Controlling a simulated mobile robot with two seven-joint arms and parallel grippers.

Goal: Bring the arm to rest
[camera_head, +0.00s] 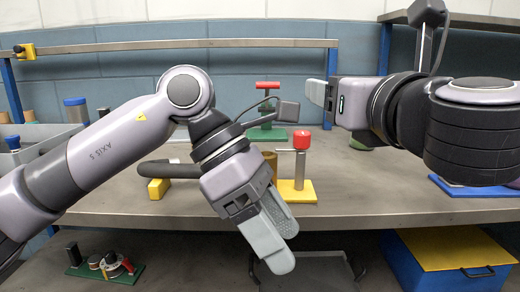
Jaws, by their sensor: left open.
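My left arm (105,150) comes in from the left and bends down at its wrist. My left gripper (285,232) points down and to the right in front of the bench's front edge. Its two grey fingers are apart with nothing between them. My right arm (470,135) comes in from the right at a raised height. My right gripper (320,94) points left above the bench; its fingers show edge-on, so their spacing is unclear.
The metal bench (370,195) holds a red-knobbed post (301,141) on a yellow base, a green stand with a red T-handle (267,87), and a dark curved pipe (165,169). Below are a blue box with a yellow lid (450,250) and a green-based device (105,265).

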